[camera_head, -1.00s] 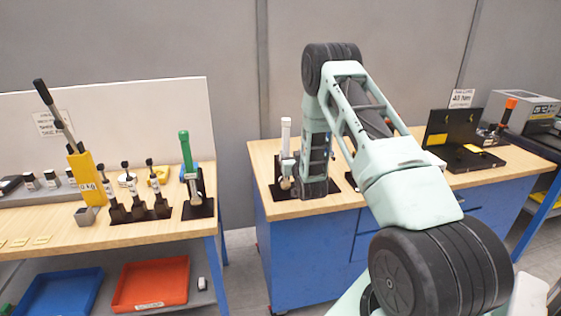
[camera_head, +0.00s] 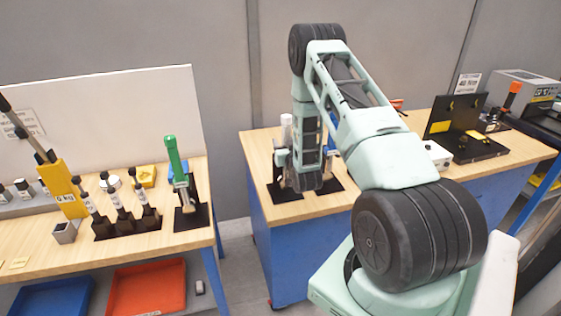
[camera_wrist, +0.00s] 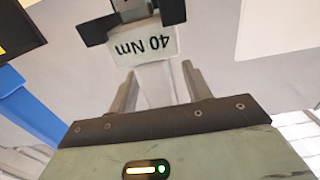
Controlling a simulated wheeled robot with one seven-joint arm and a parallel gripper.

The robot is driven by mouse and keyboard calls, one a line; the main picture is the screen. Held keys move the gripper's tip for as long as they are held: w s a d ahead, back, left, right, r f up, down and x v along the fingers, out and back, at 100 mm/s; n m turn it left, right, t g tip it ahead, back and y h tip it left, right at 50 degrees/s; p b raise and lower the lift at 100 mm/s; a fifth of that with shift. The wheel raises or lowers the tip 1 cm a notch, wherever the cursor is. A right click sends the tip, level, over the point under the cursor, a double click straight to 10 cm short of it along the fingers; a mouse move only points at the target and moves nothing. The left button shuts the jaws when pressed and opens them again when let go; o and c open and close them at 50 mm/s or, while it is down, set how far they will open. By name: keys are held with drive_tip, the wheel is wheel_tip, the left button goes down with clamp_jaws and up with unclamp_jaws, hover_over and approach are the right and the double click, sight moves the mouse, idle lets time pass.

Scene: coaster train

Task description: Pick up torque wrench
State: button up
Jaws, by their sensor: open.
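In the wrist view a white piece labelled "40 Nm" (camera_wrist: 147,45) shows upside down, with a black part across its top, beyond and between my fingers. It looks like part of a torque wrench, though its full shape is cut off. My gripper (camera_wrist: 160,80) is open, with its two fingers apart and a pale shaft showing between them. In the head view a white-handled upright tool (camera_head: 286,127) stands on a black base at the middle bench, just left of my forearm's lower end. Whether it is the labelled piece I cannot tell. The fingers are not clear in this view.
A green-handled tool (camera_head: 172,150) stands on the left bench beside several black-topped pieces. A blue piece (camera_wrist: 35,108) lies left in the wrist view.

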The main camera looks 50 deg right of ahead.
drive_tip(key=shift+w, duration=0.2)
clamp_jaws()
drive_tip(key=shift+d+r, duration=0.1)
drive_tip(key=shift+r, duration=0.05)
idle(1.2)
